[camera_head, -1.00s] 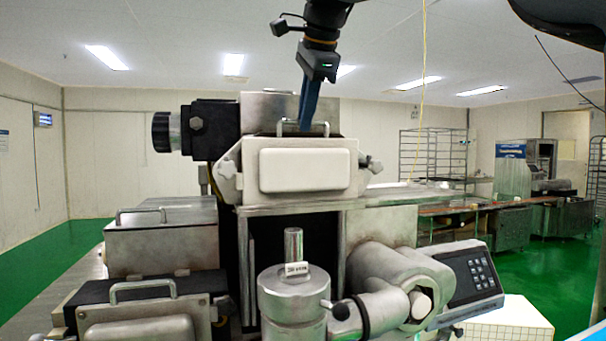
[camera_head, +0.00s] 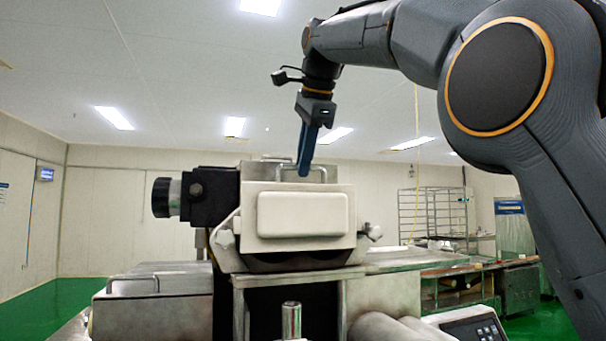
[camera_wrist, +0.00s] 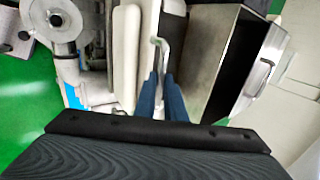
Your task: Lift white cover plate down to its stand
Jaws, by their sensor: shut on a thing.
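The white cover plate (camera_head: 262,240) is at the front of the machine's upper body, upright, with a raised rectangular panel. A metal loop handle (camera_head: 324,172) stands on its top edge. My gripper (camera_head: 304,172) points down from above with its blue fingers shut on the handle. A dark gap shows under the plate's lower edge. In the wrist view the plate (camera_wrist: 125,50) is a pale upright slab left of the handle, and the fingers (camera_wrist: 163,100) meet the handle's end. I cannot make out the stand in these frames.
A metal cylinder (camera_head: 291,318) stands below in front. A metal box (camera_wrist: 218,45) lies right of the plate in the wrist view.

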